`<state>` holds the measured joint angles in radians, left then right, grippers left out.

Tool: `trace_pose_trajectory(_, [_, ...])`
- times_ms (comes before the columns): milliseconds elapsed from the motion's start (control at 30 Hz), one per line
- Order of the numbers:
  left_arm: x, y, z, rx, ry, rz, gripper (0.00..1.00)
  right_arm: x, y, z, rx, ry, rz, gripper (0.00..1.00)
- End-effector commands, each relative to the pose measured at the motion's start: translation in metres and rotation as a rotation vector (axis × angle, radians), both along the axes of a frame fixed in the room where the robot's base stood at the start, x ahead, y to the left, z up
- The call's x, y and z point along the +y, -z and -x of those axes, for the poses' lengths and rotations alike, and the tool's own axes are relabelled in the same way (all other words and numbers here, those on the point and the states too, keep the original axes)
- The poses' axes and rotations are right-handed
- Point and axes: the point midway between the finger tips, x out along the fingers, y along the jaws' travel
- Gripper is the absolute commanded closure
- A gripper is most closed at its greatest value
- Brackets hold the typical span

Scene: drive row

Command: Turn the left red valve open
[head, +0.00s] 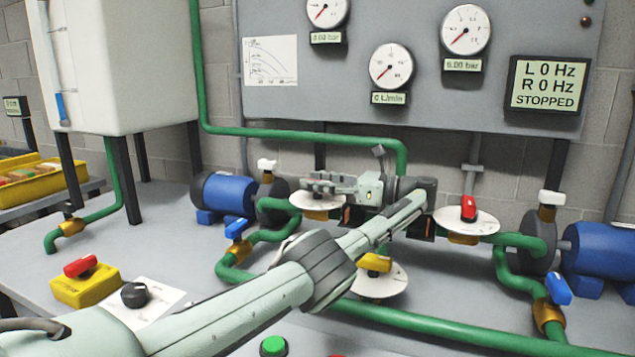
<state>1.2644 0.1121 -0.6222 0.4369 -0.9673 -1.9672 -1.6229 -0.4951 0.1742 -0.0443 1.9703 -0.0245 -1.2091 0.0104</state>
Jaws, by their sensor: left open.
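The left valve shows only as a white round dial plate (318,205) on the green pipework, left of centre. Its red handle is hidden, apparently behind my left gripper (318,185). That gripper is open, over the plate with its fingers pointing left. I cannot tell whether it touches the handle. A second red valve handle (468,208) stands upright on its own white plate to the right, apart from my gripper. My right gripper is not in view.
A yellow-handled valve (375,262) sits below my forearm. Blue pumps stand left (226,194) and right (601,248). Blue handles (238,226) are on the pipes. The display (548,84) reads STOPPED. A yellow switch box (82,287) stands front left. Green pipes (430,326) cross the bench.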

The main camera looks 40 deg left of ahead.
Motion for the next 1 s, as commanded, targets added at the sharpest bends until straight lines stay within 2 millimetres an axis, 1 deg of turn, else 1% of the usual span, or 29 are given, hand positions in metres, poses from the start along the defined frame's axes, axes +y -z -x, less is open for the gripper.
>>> trace_pose_trajectory(167, [0.0, -0.003, 0.0, -0.001, 0.001, 0.0, 0.57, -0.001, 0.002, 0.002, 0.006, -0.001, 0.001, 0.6])
trace_pose_trajectory(267, [0.0, -0.014, 0.0, -0.003, 0.001, -0.001, 0.57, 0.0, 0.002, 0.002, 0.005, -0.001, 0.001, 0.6])
trace_pose_trajectory(500, [0.0, -0.061, 0.0, -0.004, 0.001, -0.001, 0.57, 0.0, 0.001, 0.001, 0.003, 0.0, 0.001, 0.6])
trace_pose_trajectory(600, [0.0, -0.078, 0.0, -0.003, 0.001, -0.001, 0.57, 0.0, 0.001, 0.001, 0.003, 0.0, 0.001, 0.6])
trace_pose_trajectory(700, [0.0, -0.091, 0.0, -0.002, 0.0, 0.0, 0.57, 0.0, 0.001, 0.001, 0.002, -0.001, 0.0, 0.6])
trace_pose_trajectory(833, [0.0, -0.099, 0.0, 0.0, 0.0, 0.0, 0.57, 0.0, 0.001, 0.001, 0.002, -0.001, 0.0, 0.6])
trace_pose_trajectory(1000, [0.0, -0.1, 0.0, 0.001, 0.0, 0.0, 0.57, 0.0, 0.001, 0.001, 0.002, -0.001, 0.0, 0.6])
